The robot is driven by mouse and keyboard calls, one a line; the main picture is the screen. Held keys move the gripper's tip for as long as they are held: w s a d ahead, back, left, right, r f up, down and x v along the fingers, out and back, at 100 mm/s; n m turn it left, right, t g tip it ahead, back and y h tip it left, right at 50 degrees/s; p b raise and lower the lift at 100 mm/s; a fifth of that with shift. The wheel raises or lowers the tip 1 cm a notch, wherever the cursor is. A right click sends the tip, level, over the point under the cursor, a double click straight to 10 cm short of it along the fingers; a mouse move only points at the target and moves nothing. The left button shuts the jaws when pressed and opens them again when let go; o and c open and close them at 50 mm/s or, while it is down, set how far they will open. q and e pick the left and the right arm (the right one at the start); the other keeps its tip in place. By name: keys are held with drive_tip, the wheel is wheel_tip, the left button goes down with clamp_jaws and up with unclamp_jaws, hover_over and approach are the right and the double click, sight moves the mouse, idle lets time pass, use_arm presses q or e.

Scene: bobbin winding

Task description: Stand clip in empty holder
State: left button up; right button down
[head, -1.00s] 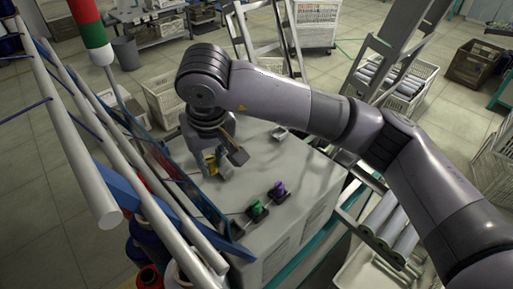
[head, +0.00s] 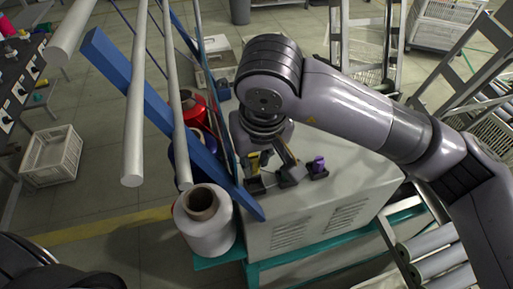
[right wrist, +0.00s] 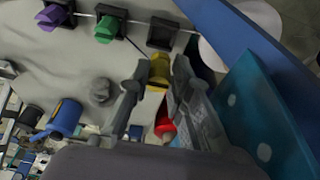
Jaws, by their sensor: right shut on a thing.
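My right gripper (right wrist: 160,72) is shut on a yellow clip (right wrist: 159,69), held between its fingertips. The yellow clip also shows in the head view (head: 253,162), low over the machine top. In the right wrist view an empty black holder (right wrist: 162,33) lies just beyond the clip, with a gap between them in the picture. A green clip (right wrist: 106,28) and a purple clip (right wrist: 56,17) stand in the holders to its left. In the head view the purple clip (head: 318,164) shows, while the green one is hidden by my gripper. My left gripper is not in view.
A blue bar (head: 165,125) and pale rods (head: 135,110) run close to the left of my gripper. A large white yarn cone (head: 203,222) stands beside the machine's left edge. The grey machine top (head: 355,182) is clear right of the purple clip.

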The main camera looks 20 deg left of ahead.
wheel_tip(320, 180, down, 2)
drive_tip(key=shift+d+f, duration=0.1)
drive_tip(key=shift+b, duration=0.7)
idle(0.4)
drive_tip(key=shift+f+b, duration=1.9)
drive_tip(key=shift+b, duration=0.45)
